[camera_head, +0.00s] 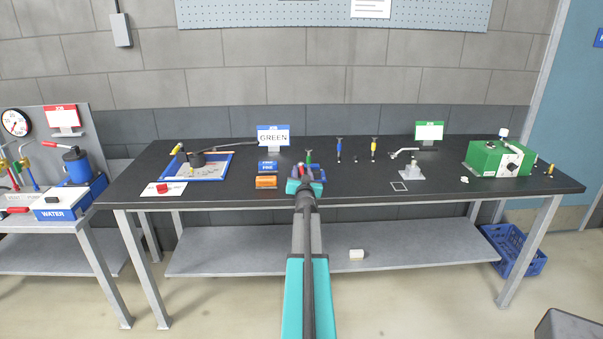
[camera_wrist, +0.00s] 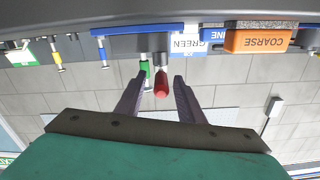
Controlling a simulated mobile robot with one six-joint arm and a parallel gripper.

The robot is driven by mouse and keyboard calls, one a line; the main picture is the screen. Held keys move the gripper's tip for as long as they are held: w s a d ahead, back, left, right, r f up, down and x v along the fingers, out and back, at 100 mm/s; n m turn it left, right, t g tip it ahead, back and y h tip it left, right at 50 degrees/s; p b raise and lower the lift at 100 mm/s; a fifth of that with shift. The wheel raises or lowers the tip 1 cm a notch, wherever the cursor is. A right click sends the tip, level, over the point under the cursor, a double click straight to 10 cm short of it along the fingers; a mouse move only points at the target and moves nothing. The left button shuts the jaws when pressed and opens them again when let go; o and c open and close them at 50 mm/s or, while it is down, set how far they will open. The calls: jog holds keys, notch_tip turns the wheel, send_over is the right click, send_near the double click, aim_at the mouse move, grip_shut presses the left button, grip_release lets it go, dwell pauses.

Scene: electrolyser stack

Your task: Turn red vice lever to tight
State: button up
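My gripper (camera_head: 304,184) is at the front edge of the bench, in front of a small blue vice (camera_head: 318,175) that it partly hides. In the wrist view, which looks upside down, my gripper (camera_wrist: 159,76) has its two dark fingers spread apart. The red vice lever (camera_wrist: 161,84) shows between them as a short red rounded handle, with a gap on each side. The blue vice body (camera_wrist: 130,29) is beyond it. I cannot tell the lever's exact angle or whether the jaws grip anything.
A green-handled tool (camera_head: 308,157) stands behind the vice. An orange COARSE block (camera_head: 266,182) and a blue FINE block (camera_head: 268,167) lie left of it. A blue tray (camera_head: 226,156) is further left; a green machine (camera_head: 499,159) is at right.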

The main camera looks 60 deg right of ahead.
jog(key=shift+w+d, duration=0.15)
jog(key=shift+d, duration=0.1)
grip_shut()
jog(key=shift+a, duration=0.3)
jog(key=shift+d, duration=0.25)
